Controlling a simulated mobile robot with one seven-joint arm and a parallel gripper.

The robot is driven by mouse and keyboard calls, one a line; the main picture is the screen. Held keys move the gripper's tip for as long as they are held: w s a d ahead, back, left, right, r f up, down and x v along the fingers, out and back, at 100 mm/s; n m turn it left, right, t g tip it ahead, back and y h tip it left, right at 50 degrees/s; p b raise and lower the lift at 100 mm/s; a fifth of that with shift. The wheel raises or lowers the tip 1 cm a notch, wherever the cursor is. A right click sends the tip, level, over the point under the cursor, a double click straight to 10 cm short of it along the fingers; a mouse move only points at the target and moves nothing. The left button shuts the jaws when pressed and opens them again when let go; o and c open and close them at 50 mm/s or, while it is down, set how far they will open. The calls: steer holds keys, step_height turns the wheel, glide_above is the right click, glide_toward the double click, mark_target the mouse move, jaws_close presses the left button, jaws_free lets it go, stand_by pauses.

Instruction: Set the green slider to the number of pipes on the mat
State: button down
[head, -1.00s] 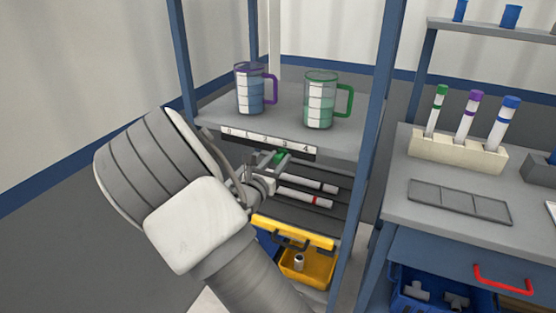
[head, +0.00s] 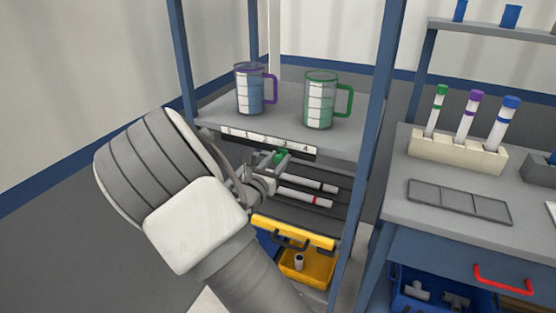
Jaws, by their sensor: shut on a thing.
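The green slider (head: 281,154) sits under the white number strip (head: 299,148) on the front edge of the shelf. My gripper (head: 277,162) is shut on the slider, around the middle of the strip; the fingers hide part of it, and I cannot read its exact number. Two white pipes with red bands, an upper one (head: 318,185) and a lower one (head: 303,197), lie on the dark ribbed surface (head: 338,207) below the shelf. My arm hides its left part. A grey sectioned mat (head: 458,201) on the right bench is empty.
A purple-handled mug (head: 249,90) and a green-handled mug (head: 320,101) stand on the shelf above. A yellow bin (head: 306,268) is below the pipes. Blue rack posts (head: 376,120) stand close by. A block (head: 457,153) holds three capped tubes.

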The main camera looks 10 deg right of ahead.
mark_target(264, 148)
steer(key=w+a, duration=0.1)
steer(key=w+a+p, duration=0.1)
steer(key=a, duration=0.1)
steer(key=w+a+p, duration=0.1)
steer(key=a, duration=0.1)
steer(key=shift+w, duration=0.3)
steer(key=c, duration=0.6)
jaws_free()
steer(key=p+v, duration=0.2)
steer(key=v, duration=1.5)
steer(key=shift+s, duration=0.2)
